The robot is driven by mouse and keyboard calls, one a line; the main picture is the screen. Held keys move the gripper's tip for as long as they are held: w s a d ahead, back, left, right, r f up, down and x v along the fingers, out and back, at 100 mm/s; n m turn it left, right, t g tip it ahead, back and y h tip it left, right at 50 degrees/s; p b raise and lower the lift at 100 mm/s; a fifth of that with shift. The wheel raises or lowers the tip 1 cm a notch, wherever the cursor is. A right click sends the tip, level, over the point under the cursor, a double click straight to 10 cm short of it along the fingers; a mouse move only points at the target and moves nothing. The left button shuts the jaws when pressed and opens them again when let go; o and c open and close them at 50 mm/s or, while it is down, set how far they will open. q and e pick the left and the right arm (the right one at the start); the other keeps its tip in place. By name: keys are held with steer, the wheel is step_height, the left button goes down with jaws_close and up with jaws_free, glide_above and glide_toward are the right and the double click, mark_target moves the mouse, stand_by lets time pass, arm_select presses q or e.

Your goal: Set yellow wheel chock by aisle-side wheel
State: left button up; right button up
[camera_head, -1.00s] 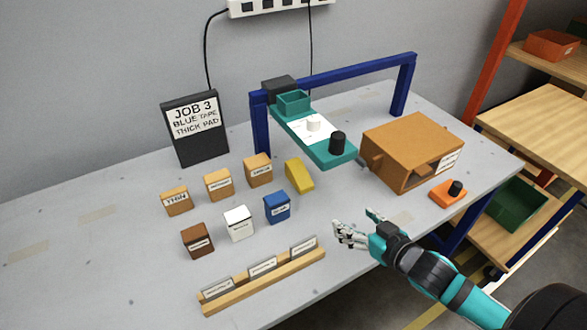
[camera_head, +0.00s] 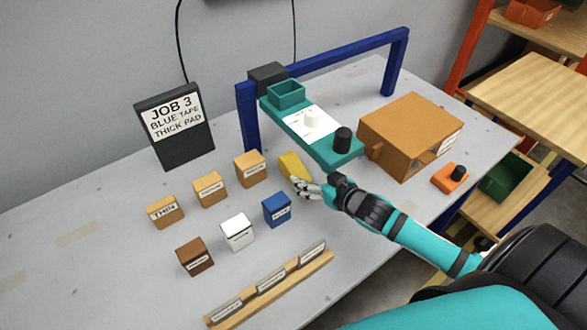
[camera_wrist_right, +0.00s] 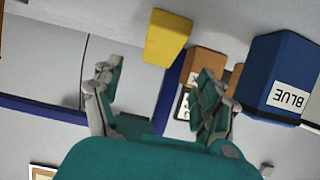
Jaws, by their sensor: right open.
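The yellow wheel chock (camera_head: 291,165) is a small wedge on the grey table, just in front of the teal plotter carriage. In the right wrist view the chock (camera_wrist_right: 167,38) lies beyond the fingertips, between them. My right gripper (camera_head: 305,188) is open and empty, close to the chock's near side; in the head view the fingers overlap its lower edge, and I cannot tell whether they touch. The right wrist view shows both fingers (camera_wrist_right: 155,80) spread apart. I see no wheel. My left gripper is not in view.
The blue block (camera_head: 276,209) stands close to the right gripper's left. Several tan, white and brown blocks are further left. The teal plotter bed (camera_head: 320,138) under the blue frame (camera_head: 330,53), the orange-brown box (camera_head: 400,135) and an orange switch (camera_head: 449,178) are behind and right.

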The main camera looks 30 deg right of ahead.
mark_target(295, 166)
steer(key=x, duration=0.4)
steer(key=shift+w, duration=0.4)
steer(key=x, duration=0.4)
steer(key=shift+p, duration=0.35)
steer(key=shift+w+f, duration=0.2)
steer(key=shift+w, duration=0.05)
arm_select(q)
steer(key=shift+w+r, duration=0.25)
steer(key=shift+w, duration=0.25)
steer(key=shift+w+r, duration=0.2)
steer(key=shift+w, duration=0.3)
arm_select(e)
steer(key=shift+s, duration=0.1)
steer(key=shift+c, duration=0.3)
steer(key=c, duration=1.4)
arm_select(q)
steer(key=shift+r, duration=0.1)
arm_select(e)
steer(key=shift+r, duration=0.15)
